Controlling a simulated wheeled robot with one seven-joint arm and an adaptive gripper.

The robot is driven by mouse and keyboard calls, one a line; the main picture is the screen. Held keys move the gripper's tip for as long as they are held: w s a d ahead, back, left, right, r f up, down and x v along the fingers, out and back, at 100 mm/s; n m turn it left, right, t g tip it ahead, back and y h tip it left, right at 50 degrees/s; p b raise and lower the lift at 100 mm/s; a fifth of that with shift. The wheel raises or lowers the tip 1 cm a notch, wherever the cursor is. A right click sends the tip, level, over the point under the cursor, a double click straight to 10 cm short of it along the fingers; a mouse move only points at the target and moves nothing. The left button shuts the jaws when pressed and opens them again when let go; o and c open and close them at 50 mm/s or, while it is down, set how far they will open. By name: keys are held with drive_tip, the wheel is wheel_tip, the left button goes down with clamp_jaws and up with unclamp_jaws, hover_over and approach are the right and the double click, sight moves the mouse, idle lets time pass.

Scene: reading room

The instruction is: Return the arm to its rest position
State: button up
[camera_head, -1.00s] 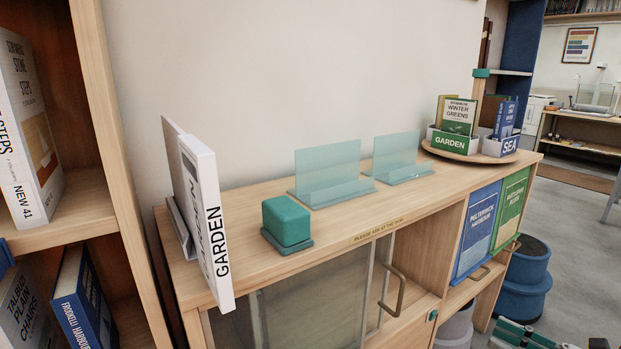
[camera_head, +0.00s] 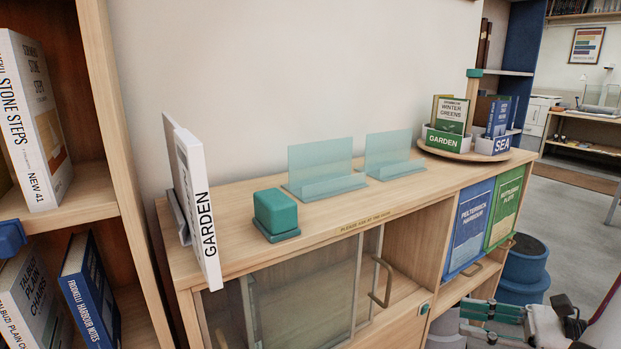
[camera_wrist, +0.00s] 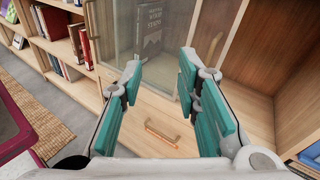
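My gripper (camera_wrist: 157,95) shows in the wrist view with its two teal-padded fingers wide apart and nothing between them. Past the fingers are a wooden drawer front with a brass handle (camera_wrist: 162,134) and a glass cabinet door (camera_wrist: 160,30) with a dark book behind it. In the head view, part of my arm (camera_head: 530,325) shows at the lower right, in front of the cabinet's right end and low beside it.
The wooden cabinet (camera_head: 330,215) carries a white GARDEN book (camera_head: 200,210), a teal block (camera_head: 275,212), two glass stands and a round tray (camera_head: 468,155) with GARDEN and SEA boxes. A bookcase (camera_head: 95,205) stands at left. A blue stool (camera_head: 524,268) stands at right near open floor.

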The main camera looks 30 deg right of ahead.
drive_tip(key=w+a+r+n+g+y, duration=0.1)
drive_tip(key=w+a+r+n+g, duration=0.1)
drive_tip(key=a+r+n+g, duration=0.5)
drive_tip(key=w+a+n+g+y, duration=0.1)
drive_tip(key=a+n+g, duration=0.3)
drive_tip(key=a, duration=0.6)
drive_tip(key=s+a+r+n+g+h, duration=0.2)
drive_tip(key=s+a+r+n+h, duration=0.2)
drive_tip(key=s+a+n+h, duration=0.95)
drive_tip(key=w+d+r+n+t+y+p, duration=0.1)
drive_tip(key=r+t+p, duration=0.1)
drive_tip(key=r+p, duration=0.8)
drive_tip(key=w+d+r+n+t+y+p, duration=0.1)
drive_tip(key=w+d+r+n+p, duration=0.1)
drive_tip(key=r+p, duration=0.8)
drive_tip(key=shift+r+t, duration=0.4)
drive_tip(key=shift+r, duration=0.55)
